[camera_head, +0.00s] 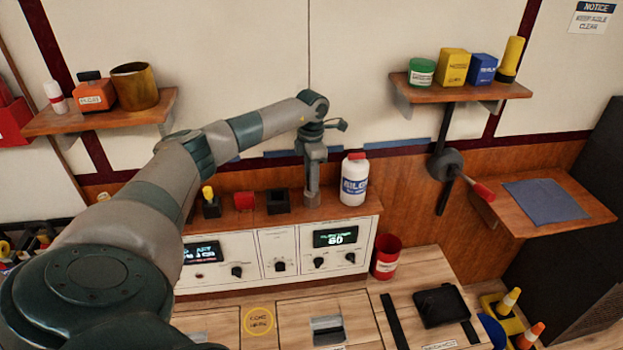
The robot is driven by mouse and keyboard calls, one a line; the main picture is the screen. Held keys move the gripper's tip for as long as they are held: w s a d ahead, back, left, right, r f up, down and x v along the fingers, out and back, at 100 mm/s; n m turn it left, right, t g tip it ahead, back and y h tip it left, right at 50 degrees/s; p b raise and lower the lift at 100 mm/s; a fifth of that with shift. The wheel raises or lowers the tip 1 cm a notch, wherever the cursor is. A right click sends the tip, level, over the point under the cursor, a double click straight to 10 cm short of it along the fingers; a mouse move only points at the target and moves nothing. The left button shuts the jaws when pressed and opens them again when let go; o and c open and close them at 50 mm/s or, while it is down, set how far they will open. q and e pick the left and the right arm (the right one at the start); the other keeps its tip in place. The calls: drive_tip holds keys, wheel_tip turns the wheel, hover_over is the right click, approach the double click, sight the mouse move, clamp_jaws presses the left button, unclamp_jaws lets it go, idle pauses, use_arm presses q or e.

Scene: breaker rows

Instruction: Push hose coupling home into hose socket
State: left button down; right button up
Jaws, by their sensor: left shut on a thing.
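My left arm reaches in from the left across the console. Its gripper (312,194) points straight down at the right part of the console top, left of a white bottle. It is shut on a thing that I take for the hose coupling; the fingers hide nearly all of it. A black block with a square opening (279,202) stands just left of the gripper, with a red block (244,202) and a black holder with a yellow-topped piece (209,201) farther left. I cannot tell which is the hose socket, or whether the held thing touches one. My right gripper is not in view.
The white bottle (354,180) stands close to the gripper's right. A red can (385,257) stands right of the console (377,207). Wall shelves (150,118) with goods hang left and right (460,93). A red-handled lever (483,191) sticks out at right.

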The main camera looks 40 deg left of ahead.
use_arm(q)
drive_tip(key=shift+f, duration=0.3)
drive_tip(key=c, duration=1.3)
unclamp_jaws()
drive_tip(key=shift+c, duration=0.2)
drive_tip(key=shift+r, duration=0.1)
drive_tip(key=shift+r+b, duration=0.35)
drive_tip(key=shift+r, duration=0.2)
wheel_tip(320, 180, up, 16)
drive_tip(key=b, duration=0.4)
drive_tip(key=shift+r, duration=0.1)
